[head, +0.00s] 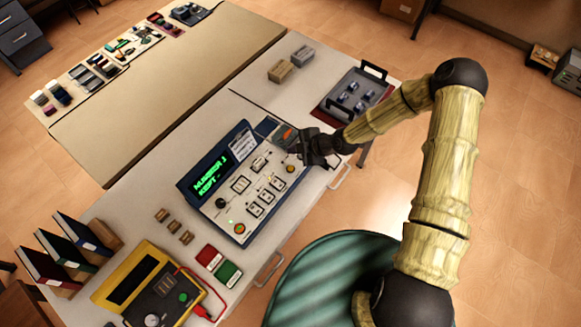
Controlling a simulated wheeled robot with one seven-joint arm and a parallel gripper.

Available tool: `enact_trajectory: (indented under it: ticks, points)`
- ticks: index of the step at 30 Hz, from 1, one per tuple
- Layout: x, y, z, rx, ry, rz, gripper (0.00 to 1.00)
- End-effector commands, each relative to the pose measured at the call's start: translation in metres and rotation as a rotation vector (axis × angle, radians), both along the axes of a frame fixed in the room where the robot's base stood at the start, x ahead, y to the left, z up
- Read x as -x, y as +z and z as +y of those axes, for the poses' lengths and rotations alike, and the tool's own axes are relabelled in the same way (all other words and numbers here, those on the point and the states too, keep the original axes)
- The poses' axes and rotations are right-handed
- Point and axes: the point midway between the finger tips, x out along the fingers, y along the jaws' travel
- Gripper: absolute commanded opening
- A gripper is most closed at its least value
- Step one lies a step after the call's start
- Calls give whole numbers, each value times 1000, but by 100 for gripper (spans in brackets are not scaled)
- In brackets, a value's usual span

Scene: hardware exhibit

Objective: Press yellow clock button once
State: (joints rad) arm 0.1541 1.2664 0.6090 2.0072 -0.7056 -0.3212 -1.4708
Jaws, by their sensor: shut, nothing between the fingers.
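A blue-edged console (222,202) with a pale panel lies on the white table, its dark display (208,180) showing green text that seems to read "NUMBER 1 KEPT". A small amber-yellow round button (290,169) sits near the panel's right end; its label is too small to read. My dark gripper (298,157) is shut and empty, low over that end, just above the button in the picture. I cannot tell whether it touches the panel. Another round orange-red button (239,229) is at the panel's near end.
A yellow meter (130,278) with a red lead, red (208,256) and green (228,273) blocks, and upright binders stand at the lower left. A grey tray (356,98) and small boxes (280,70) are behind my gripper. The brown mat (180,95) is largely clear.

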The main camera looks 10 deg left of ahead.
Motion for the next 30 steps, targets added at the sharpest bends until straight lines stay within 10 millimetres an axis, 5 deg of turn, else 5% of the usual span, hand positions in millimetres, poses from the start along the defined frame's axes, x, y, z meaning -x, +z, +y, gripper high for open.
enact_trajectory:
  ticks: [21,30]
  points:
    - [0,-78,0,2,0,2,0]
    - [0,-88,0,1,-1,1,0]
